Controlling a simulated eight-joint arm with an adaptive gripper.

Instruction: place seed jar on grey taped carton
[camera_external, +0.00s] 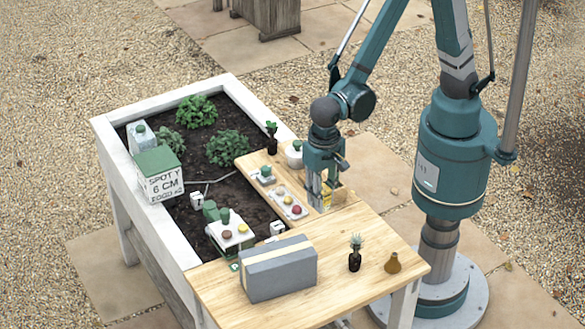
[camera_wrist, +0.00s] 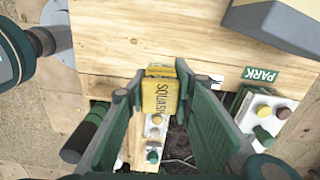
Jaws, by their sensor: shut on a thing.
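The seed jar (camera_wrist: 159,92) is a small yellow block-like thing with the word SQUASH on it. My gripper (camera_wrist: 157,84) is shut on it, with a finger on each side. I cannot tell whether the jar touches the wood. The grey taped carton (camera_external: 280,272) lies toward the front left of the wooden top, with a tan tape strip. Part of the carton (camera_wrist: 275,24) shows at the wrist view's upper right.
A dark-potted plant (camera_external: 355,254) and a small brown vase (camera_external: 393,263) stand right of the carton. Trays with coloured knobs (camera_external: 290,203) lie left of my gripper. Wood between gripper and carton is mostly clear.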

